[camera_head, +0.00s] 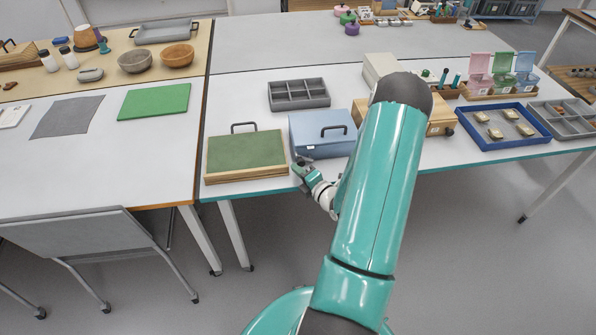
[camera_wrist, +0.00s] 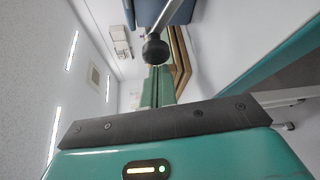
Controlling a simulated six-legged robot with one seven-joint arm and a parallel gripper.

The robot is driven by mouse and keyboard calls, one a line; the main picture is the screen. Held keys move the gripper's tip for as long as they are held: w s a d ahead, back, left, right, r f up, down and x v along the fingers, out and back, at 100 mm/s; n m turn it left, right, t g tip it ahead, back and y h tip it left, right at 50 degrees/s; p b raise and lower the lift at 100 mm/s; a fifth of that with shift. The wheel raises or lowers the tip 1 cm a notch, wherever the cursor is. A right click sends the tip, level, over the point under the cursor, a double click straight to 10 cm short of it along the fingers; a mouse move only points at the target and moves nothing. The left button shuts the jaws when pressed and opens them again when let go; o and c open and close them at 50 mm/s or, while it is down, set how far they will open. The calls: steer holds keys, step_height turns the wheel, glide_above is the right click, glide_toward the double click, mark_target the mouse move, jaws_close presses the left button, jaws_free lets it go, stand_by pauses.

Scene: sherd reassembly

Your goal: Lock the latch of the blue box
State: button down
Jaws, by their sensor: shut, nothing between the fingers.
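The blue box (camera_head: 322,140) stands at the front edge of the white table, lid down, with a dark handle on top. Part of it shows at the top of the wrist view (camera_wrist: 178,12). There, a grey rod ending in a dark ball knob (camera_wrist: 155,50) sticks out by the box; it looks like the latch lever. My gripper (camera_head: 298,165) is at the box's front left corner. Its teal fingers (camera_wrist: 155,82) are shut and empty, with the tips close to the knob; I cannot tell whether they touch. The latch is too small to make out in the head view.
A green-topped wooden case (camera_head: 245,153) stands just left of the box. A grey compartment tray (camera_head: 298,107) lies behind. A wooden box (camera_head: 440,117) stands to the right, partly behind my arm. A blue tray (camera_head: 503,145) lies farther right. Floor is open before the table.

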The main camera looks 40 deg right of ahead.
mark_target(304, 165)
steer(key=shift+s+d+r+m+t, duration=0.2)
steer(key=shift+r+m+t, duration=0.3)
steer(key=shift+m, duration=0.4)
steer(key=shift+s+d+r+m+t, duration=0.15)
steer(key=shift+d+r+m+t, duration=0.2)
steer(key=shift+m, duration=0.5)
steer(key=shift+s+d+r+m+t, duration=0.25)
steer(key=shift+m+t, duration=0.2)
steer(key=shift+m, duration=0.4)
steer(key=shift+r+m+h, duration=0.15)
steer(key=shift+m+h, duration=0.15)
steer(key=shift+d+r+m+t, duration=0.1)
steer(key=shift+d+m+t, duration=0.15)
steer(key=shift+m, duration=0.25)
steer(key=shift+s+d+r+m+t+h, duration=0.1)
steer(key=shift+s+d+m+t+h, duration=0.15)
steer(key=shift+m, duration=0.35)
steer(key=shift+s+d+r+m+t+h, duration=0.1)
steer(key=shift+r+m+t+h, duration=0.1)
steer(key=shift+m+h, duration=0.3)
steer(key=shift+s+d+r+m+t+h, duration=0.1)
steer(key=shift+d+m+t+h, duration=0.1)
steer(key=shift+m, duration=0.5)
steer(key=shift+s+d, duration=0.15)
